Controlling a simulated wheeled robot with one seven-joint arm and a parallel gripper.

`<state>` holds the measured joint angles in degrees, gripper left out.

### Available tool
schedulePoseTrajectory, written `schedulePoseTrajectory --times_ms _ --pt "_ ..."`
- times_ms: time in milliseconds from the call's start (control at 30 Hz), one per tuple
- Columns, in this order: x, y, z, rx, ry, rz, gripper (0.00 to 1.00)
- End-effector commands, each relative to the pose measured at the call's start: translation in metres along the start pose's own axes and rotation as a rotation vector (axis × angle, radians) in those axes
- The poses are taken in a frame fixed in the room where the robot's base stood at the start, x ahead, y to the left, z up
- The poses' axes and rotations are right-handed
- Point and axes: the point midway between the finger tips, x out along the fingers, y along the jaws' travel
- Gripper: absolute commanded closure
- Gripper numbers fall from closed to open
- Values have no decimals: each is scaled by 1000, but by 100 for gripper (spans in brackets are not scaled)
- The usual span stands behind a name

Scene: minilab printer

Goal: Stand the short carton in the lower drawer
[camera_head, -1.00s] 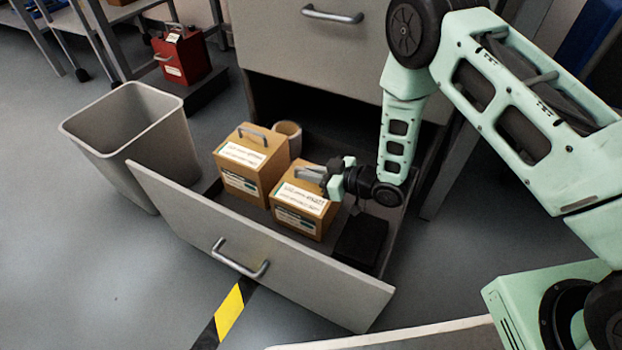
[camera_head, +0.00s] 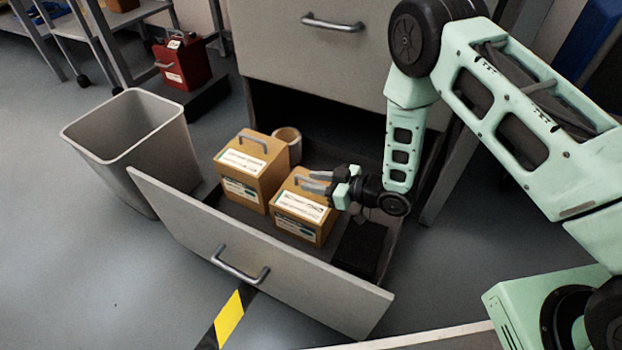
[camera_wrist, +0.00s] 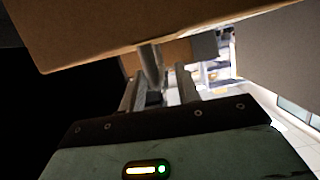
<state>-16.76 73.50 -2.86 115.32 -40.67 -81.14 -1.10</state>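The short carton (camera_head: 304,229) is a brown box with a white label and a grey top handle. It stands upright in the open lower drawer (camera_head: 200,224), right of a taller brown carton (camera_head: 270,185). My gripper (camera_head: 313,182) is at the short carton's top, its two fingers apart around or beside the handle; I cannot tell which. In the wrist view the fingers (camera_wrist: 168,80) show a gap between them, below a large brown carton face (camera_wrist: 130,25). The fingers partly hide the handle.
A roll (camera_head: 288,138) sits behind the taller carton. A dark block (camera_head: 360,248) lies at the drawer's right end. A grey bin (camera_head: 135,145) stands close to the drawer's left. The upper drawer (camera_head: 300,50) is shut above. A red box (camera_head: 182,64) is farther back.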

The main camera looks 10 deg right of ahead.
Motion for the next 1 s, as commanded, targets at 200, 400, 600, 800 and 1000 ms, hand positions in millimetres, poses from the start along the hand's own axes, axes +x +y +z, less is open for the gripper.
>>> schedulePoseTrajectory --times_ms 200,400,600,800,1000 --pt "-49 0 -6 5 -2 3 68" --pt "-85 0 -4 4 -1 3 68" --pt "-102 0 -3 0 -1 2 68" --pt "-91 8 -26 -28 -80 29 68" --pt "-76 13 -76 -45 -272 99 68"
